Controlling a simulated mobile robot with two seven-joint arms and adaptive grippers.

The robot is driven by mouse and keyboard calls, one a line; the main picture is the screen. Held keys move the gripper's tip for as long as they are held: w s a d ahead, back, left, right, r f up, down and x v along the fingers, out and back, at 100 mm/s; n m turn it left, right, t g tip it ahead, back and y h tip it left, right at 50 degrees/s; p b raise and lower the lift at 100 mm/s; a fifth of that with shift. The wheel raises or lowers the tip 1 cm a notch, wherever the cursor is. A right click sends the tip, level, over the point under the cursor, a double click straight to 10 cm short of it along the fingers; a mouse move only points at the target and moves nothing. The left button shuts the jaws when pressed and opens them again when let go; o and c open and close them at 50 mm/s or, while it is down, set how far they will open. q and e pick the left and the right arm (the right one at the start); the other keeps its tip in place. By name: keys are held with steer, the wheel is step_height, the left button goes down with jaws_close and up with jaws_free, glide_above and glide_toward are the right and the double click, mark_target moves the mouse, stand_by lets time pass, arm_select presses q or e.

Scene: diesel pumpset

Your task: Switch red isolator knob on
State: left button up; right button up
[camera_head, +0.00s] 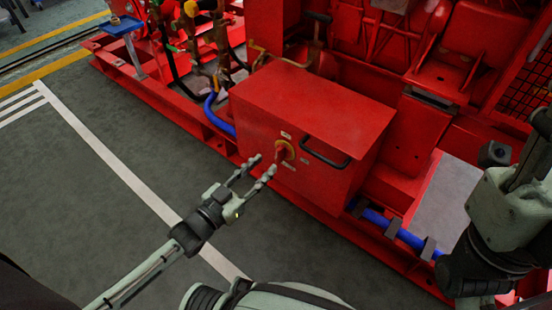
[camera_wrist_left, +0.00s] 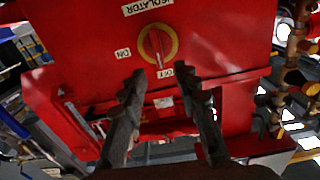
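The red isolator knob (camera_head: 284,150) sits on a yellow disc on the front of a red box (camera_head: 310,105). In the left wrist view the knob (camera_wrist_left: 157,44) lies under an "ISOLATOR" label (camera_wrist_left: 148,6), with an "ON" label (camera_wrist_left: 123,53) to one side and an "OFF" label (camera_wrist_left: 165,73) at its pointer end. The pointer end faces the OFF label. My left gripper (camera_head: 263,166) is open and empty, its two fingers toward the knob and apart from it. The fingers (camera_wrist_left: 160,82) show in the wrist view. My right arm is at the right edge; its fingertips are not visible.
A black handle (camera_head: 325,153) sticks out of the box front, right of the knob. Blue hoses (camera_head: 218,115) and brass valves stand left of the box. A red base rail (camera_head: 160,92) runs along the floor. Grey floor (camera_head: 75,165) in front is clear.

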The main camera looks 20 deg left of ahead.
mark_target(277, 154)
arm_select(q)
steer(key=b+x, duration=0.1)
steer(key=x, duration=0.5)
steer(key=shift+w, duration=0.15)
steer(key=shift+c, duration=0.2)
jaws_close()
